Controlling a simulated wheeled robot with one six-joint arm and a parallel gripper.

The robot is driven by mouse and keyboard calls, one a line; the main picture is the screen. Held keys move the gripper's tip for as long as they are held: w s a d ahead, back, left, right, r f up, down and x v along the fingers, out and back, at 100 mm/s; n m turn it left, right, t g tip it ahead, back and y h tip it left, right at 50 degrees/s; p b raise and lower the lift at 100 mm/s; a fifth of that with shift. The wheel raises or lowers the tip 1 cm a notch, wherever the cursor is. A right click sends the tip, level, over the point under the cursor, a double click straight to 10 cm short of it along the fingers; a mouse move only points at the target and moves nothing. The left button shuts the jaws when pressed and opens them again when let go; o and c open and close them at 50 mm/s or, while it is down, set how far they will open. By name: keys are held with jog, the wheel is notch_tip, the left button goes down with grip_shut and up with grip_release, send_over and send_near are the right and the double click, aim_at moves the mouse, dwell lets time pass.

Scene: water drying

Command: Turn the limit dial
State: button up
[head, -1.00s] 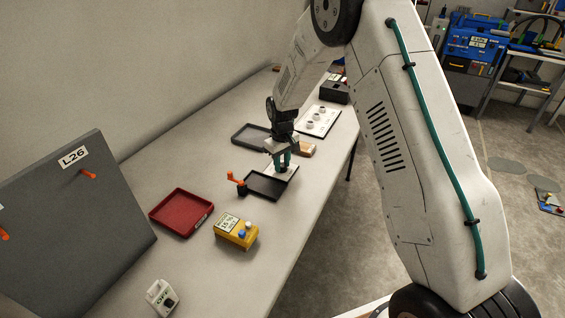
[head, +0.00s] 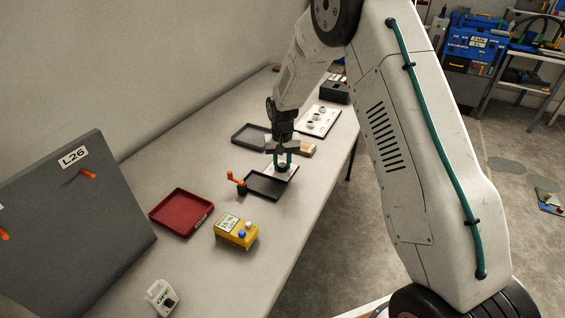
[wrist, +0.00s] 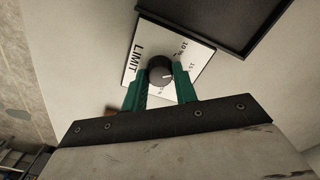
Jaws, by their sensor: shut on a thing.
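The limit dial (wrist: 160,71) is a dark round knob with a white pointer mark, on a white plate (wrist: 132,66) lettered LIMIT with numbers around the knob. My gripper (wrist: 162,80) has two green fingers, one on each side of the knob, and is shut on it. In the head view my gripper (head: 282,164) points down at the plate, just behind the black tray. The knob is mostly hidden there between the fingers.
A black tray (head: 252,190) with an orange-handled part at its left lies beside the plate. A red tray (head: 166,226), a yellow box with buttons (head: 246,243) and a white switch box (head: 154,290) stand nearer. A grey tray (head: 234,136) is behind.

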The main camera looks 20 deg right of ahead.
aim_at(282, 165)
jog(key=shift+m, duration=1.1)
jog(key=o, duration=1)
jog(key=shift+c, duration=0.2)
notch_tip(282, 165, up, 8)
jog(key=shift+f, duration=0.1)
